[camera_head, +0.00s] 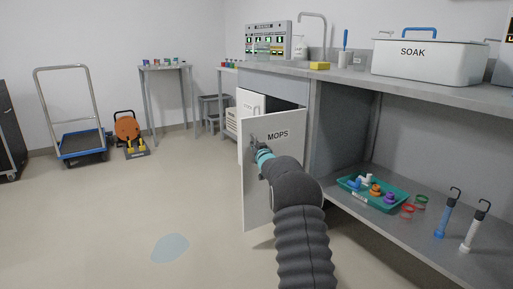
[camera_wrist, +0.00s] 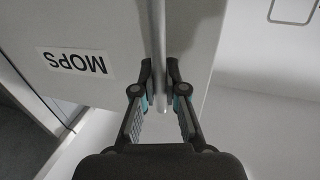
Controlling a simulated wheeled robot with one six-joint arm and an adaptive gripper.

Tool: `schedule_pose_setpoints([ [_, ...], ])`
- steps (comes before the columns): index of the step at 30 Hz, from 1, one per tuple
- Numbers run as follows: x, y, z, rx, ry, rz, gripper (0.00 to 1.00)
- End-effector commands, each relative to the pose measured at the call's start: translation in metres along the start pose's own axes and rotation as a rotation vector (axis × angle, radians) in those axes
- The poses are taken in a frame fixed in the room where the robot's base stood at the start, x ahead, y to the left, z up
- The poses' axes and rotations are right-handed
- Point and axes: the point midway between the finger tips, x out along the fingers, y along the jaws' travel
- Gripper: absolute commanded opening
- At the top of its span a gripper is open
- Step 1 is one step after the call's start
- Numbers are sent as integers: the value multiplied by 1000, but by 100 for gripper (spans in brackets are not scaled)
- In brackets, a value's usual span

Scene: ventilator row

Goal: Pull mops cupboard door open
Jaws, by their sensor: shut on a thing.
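The mops cupboard door (camera_head: 262,190) is a pale panel with a black MOPS label. It stands swung out from the counter front in the head view, with a dark opening behind it. It also shows in the wrist view (camera_wrist: 112,30), label upside down. My gripper (camera_wrist: 160,80) is shut on the door's grey bar handle (camera_wrist: 160,55), with one finger on each side near the bar's end. In the head view my gripper (camera_head: 259,148) is at the door's upper left, and my dark arm hides part of the lower door.
To the right is an open shelf (camera_head: 400,235) with a teal tray (camera_head: 345,184) and several small items. A SOAK bin (camera_head: 425,62) stands on the counter. A bluish patch (camera_head: 170,248) lies on the floor left of the door. The floor there is otherwise clear.

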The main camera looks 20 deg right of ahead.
Motion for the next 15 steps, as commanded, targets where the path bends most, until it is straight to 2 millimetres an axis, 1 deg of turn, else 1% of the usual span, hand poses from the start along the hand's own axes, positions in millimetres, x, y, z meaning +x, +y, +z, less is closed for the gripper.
schedule_pose_setpoints([
  [3,0,-3,-1,0,2,-4,0],
  [4,0,-4,-1,0,2,-4,13],
  [5,0,-4,-1,0,2,-4,21],
  [6,0,-4,-1,0,2,-5,22],
  [15,0,3,-1,-1,1,3,22],
])
